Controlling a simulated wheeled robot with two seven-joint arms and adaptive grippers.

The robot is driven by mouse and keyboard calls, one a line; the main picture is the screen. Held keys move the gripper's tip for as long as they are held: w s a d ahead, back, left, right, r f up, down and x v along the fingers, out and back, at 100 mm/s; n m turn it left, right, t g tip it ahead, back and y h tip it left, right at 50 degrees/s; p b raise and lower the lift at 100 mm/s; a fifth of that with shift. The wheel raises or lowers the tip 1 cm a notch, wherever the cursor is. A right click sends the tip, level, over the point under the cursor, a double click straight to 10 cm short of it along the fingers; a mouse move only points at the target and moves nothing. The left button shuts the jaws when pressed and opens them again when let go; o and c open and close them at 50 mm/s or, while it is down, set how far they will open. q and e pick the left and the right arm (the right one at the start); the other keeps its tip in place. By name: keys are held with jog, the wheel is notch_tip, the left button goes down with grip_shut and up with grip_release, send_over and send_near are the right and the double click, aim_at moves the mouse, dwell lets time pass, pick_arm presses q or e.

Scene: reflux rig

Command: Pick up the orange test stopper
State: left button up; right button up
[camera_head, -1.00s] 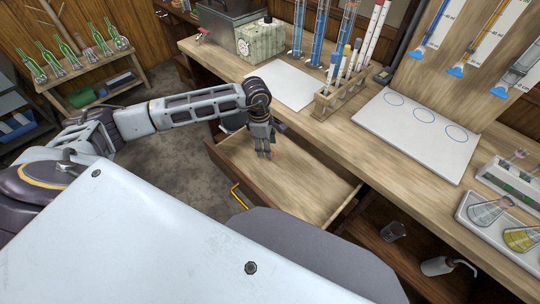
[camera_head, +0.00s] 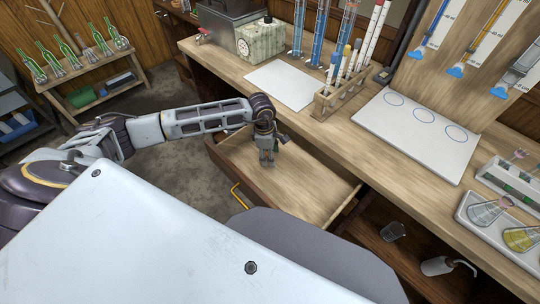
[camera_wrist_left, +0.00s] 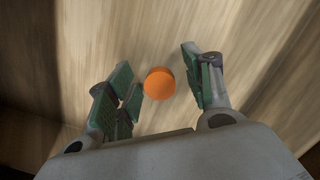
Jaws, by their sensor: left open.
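The orange test stopper (camera_wrist_left: 159,83) shows in the left wrist view as a round orange piece on the pale wood of the drawer floor. My left gripper (camera_wrist_left: 164,88) is open, with its green-padded fingers on either side of the stopper. A gap shows between the stopper and the right finger; the left finger lies close to it, and I cannot tell if they touch. In the head view my left gripper (camera_head: 267,160) points down into the open drawer (camera_head: 310,190), and the stopper is hidden there. My right gripper is not in view.
The drawer's walls surround the gripper, with a yellow handle (camera_head: 237,196) on its front. The workbench above holds a white sheet (camera_head: 282,84), a wooden tube rack (camera_head: 345,95) and a white board with circles (camera_head: 420,132). The drawer floor right of the gripper is clear.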

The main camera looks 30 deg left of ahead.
pick_arm(q)
jog(key=shift+c, duration=0.4)
jog(key=c, duration=0.8)
jog(key=shift+o, duration=0.2)
